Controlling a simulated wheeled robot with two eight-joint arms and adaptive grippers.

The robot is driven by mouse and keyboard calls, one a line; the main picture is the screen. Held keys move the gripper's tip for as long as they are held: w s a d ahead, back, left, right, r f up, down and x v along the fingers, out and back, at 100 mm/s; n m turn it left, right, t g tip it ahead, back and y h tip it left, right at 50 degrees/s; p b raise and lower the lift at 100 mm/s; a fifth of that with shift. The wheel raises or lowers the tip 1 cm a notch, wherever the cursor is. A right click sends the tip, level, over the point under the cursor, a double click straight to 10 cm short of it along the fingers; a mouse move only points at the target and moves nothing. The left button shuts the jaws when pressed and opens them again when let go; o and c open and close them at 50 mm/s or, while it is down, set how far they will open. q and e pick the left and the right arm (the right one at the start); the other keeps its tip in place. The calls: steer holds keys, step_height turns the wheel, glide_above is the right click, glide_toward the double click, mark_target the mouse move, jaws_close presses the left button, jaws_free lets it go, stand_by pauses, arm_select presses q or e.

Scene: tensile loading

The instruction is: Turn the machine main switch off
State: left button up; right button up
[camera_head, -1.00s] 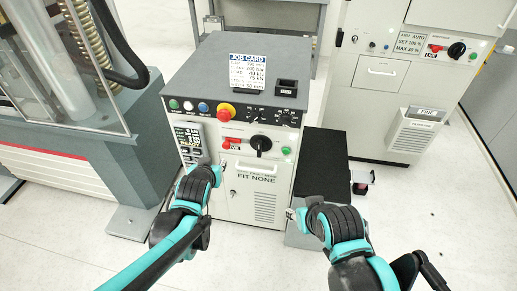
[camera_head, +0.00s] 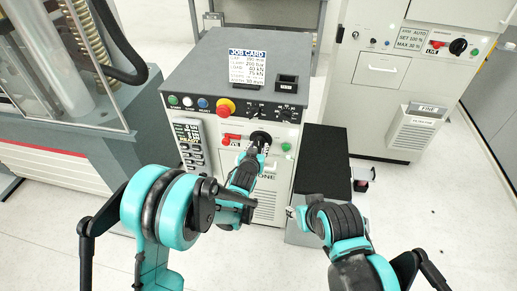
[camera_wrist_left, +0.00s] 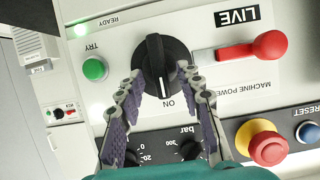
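The black rotary switch (camera_wrist_left: 156,60) is on the machine's front panel, and its handle points to the ON mark, which appears upside down in the left wrist view. In the head view the switch (camera_head: 261,137) is partly hidden by my left gripper (camera_head: 259,148). In the left wrist view my left gripper (camera_wrist_left: 160,80) is open, with one fingertip on each side of the switch's handle. I cannot tell whether the fingers touch it. My right gripper (camera_head: 291,212) is low, right of the machine's front, and too small to read.
A red lever (camera_wrist_left: 250,48) with a LIVE label and a MACHINE POWER label sits beside the switch. A green TRY button (camera_wrist_left: 95,68) is on the other side. A red emergency button (camera_wrist_left: 262,143) and small bar dials are nearby. Another cabinet (camera_head: 380,75) stands behind right.

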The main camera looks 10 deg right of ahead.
arm_select(q)
steer(key=shift+w+d+f, duration=0.2)
steer(key=shift+w+f, duration=0.05)
steer(key=shift+w, duration=0.35)
jaws_close()
